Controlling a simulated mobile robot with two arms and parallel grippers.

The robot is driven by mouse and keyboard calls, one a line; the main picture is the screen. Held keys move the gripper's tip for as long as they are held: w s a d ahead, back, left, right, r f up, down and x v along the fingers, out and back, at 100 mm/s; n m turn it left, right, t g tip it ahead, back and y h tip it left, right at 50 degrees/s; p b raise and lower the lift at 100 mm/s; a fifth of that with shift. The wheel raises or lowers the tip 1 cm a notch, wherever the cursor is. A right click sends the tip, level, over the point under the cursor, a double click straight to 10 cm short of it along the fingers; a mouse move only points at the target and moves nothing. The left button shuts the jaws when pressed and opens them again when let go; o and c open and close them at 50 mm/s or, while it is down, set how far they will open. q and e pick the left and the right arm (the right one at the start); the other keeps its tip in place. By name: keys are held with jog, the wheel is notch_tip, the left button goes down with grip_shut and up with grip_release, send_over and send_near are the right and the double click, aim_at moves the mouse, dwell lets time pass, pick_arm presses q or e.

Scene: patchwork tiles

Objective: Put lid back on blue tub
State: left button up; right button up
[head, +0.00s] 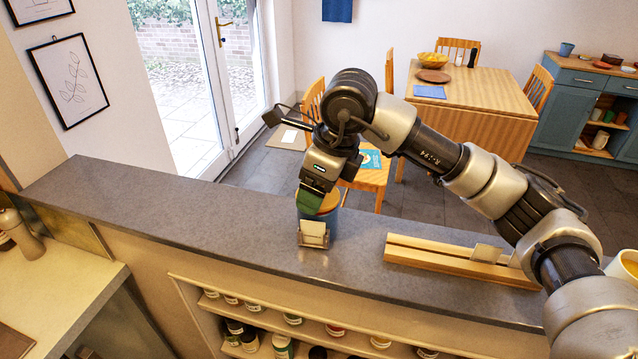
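The blue tub (331,222) stands upright on the grey counter ledge, partly hidden behind my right gripper and a small card holder. A wood-coloured round lid (330,203) shows at the top of the tub, behind the gripper. I cannot tell whether it rests on the rim or is held just above it. My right gripper (310,203) points down at the lid from above, with a green part at its lower end. Its fingertips are not clear, so I cannot see whether it grips the lid. My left gripper is not in view.
A small card holder (313,238) stands right in front of the tub. A long wooden rail (455,262) lies to the right on the grey ledge (190,215), and a yellow mug (626,266) stands at the far right. The ledge left of the tub is clear.

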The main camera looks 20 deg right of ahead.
dwell(0.4)
jog(key=shift+b, duration=0.5)
dwell(0.8)
jog(key=shift+f+b, duration=0.2)
jog(key=shift+b, duration=0.4)
dwell(0.9)
jog(key=o, duration=0.8)
jog(key=shift+r+p, duration=1.95)
jog(key=shift+r, duration=1.6)
